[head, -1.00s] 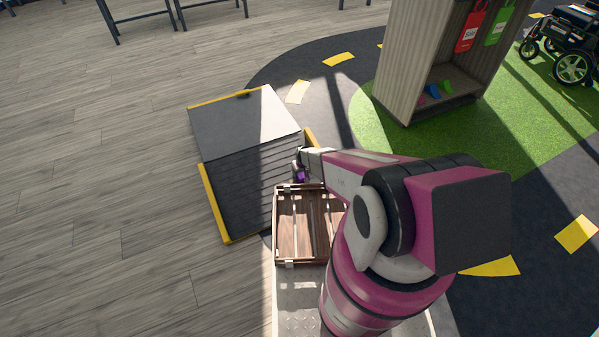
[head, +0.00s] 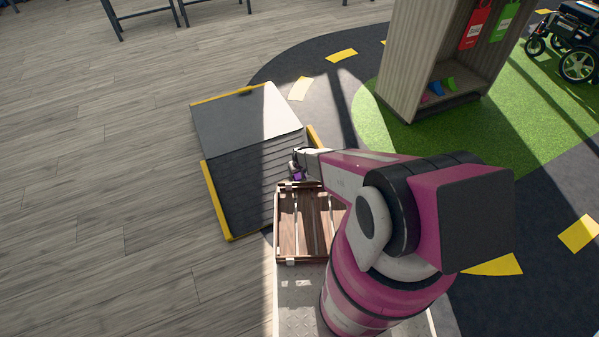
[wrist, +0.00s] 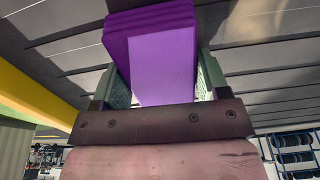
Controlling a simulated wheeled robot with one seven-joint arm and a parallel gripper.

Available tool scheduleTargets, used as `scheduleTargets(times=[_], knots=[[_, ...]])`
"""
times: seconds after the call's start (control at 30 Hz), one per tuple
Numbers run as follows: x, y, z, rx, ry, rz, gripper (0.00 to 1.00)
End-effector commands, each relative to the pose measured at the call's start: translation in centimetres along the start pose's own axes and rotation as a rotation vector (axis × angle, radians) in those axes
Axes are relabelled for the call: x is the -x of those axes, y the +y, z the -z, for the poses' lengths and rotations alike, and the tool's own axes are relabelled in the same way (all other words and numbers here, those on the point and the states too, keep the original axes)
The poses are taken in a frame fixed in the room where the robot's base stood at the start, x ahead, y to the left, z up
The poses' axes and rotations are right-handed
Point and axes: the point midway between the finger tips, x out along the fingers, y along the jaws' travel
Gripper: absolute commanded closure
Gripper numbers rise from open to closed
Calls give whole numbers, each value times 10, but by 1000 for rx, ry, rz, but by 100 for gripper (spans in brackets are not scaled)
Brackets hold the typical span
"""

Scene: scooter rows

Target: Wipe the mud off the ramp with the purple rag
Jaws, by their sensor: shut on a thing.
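The ramp (head: 247,158) stands left of centre in the head view. It has a dark grey flat top, a ribbed slope and yellow side edges. My gripper (head: 297,163) is at the right side of the slope in the head view. In the wrist view my gripper (wrist: 163,82) is shut on the folded purple rag (wrist: 165,55), between its two green-grey fingers. The purple rag also shows as a small patch in the head view (head: 296,176). The grey ribbed surface fills the wrist view behind the rag. Contact between rag and ramp cannot be told. I can make out no clear mud; my arm hides part of the ramp's right side.
A wooden slatted tray (head: 288,235) sits on my base, close to the ramp's lower end. A wooden cabinet (head: 410,70) stands on green turf at the upper right, with a wheelchair (head: 575,45) beyond. The wooden floor (head: 90,180) on the left is clear.

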Motion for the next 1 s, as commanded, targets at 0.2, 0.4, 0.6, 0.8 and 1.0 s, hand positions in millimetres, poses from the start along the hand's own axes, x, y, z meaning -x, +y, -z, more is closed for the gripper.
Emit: scheduleTargets(times=[0.2, 0.4, 0.6, 0.8, 1.0], knots=[[-11, -24, -16, 9, -17, 5, 54], [-13, -38, -16, 7, -17, 6, 54], [-14, -43, -16, 6, -17, 6, 53], [-13, -55, -16, 7, -18, 6, 54], [-13, -70, -16, 8, -18, 6, 54]])
